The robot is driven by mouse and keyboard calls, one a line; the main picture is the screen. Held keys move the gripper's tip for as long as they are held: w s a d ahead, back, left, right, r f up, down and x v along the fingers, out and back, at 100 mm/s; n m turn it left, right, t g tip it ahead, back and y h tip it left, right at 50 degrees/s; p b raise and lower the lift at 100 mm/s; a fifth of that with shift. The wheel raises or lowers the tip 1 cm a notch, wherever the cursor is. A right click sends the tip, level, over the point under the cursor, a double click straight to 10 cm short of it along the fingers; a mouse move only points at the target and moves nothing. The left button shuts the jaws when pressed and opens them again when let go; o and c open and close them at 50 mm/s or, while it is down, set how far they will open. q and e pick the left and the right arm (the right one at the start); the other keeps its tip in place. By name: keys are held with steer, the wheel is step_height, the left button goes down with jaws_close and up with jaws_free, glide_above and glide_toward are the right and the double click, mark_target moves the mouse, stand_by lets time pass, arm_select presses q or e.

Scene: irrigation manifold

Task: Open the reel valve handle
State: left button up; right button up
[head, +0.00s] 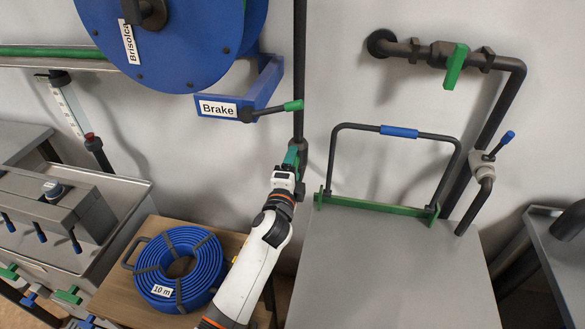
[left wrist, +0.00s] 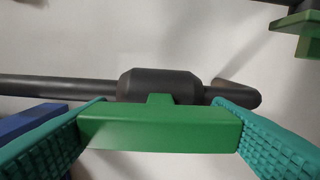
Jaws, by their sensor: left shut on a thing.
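The reel valve handle is a green bar (left wrist: 160,128) in the left wrist view, in front of a dark valve body (left wrist: 158,84) on a dark pipe. Its long side runs about parallel to the pipe in that picture. My left gripper (left wrist: 165,132) is shut on it, with one teal ridged finger at each end of the bar. In the head view my left gripper (head: 290,160) is at the dark vertical pipe (head: 300,60), below the Brake lever. It hides most of the handle there. My right gripper is not in view.
The Brake lever (head: 275,110) with a green tip lies just above my left gripper, under the blue hose reel (head: 175,40). A green-handled valve (head: 454,66) and a frame with a blue grip (head: 399,131) are to the right. A coiled blue hose (head: 180,268) lies lower left.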

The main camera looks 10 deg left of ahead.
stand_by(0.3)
arm_select(q)
steer(key=o, duration=1)
steer(key=shift+c, duration=0.2)
steer(key=s, duration=1.2)
steer(key=shift+b, duration=0.4)
